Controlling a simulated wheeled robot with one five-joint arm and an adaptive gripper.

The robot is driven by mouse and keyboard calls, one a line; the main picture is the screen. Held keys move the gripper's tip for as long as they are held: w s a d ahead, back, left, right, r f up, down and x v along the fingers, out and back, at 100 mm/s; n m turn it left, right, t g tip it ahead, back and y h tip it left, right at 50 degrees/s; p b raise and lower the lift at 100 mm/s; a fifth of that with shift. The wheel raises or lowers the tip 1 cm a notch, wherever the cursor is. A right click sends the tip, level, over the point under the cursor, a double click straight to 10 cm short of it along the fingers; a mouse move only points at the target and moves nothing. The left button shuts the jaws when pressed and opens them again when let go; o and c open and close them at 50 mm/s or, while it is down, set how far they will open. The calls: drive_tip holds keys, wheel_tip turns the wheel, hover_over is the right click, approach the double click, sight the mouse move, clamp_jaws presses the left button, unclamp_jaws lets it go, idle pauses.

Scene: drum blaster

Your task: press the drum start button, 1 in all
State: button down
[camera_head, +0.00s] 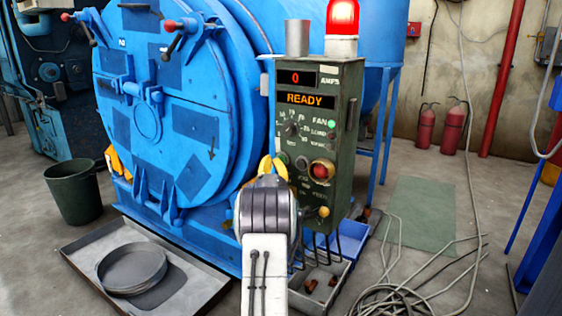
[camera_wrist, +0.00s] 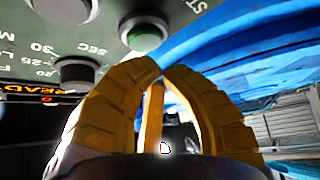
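The dark green control panel (camera_head: 345,100) stands in front of the blue drum (camera_head: 205,150). Its display (camera_head: 305,99) reads READY. In the wrist view, a green button (camera_wrist: 146,35) sits on the panel just beyond my yellow fingertips, beside lettering that begins "ST"; the rest is cut off.
A red mushroom button (camera_head: 322,170) and a dark dial (camera_head: 291,129) share the panel. A lit red beacon (camera_head: 341,20) tops it. A metal tray (camera_head: 185,283) lies on the floor, left of my arm. Loose cables (camera_head: 405,298) lie at the right.

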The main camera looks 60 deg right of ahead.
drive_tip(key=shift+d, duration=0.15)
idle(0.8)
drive_tip(key=shift+d, duration=0.25)
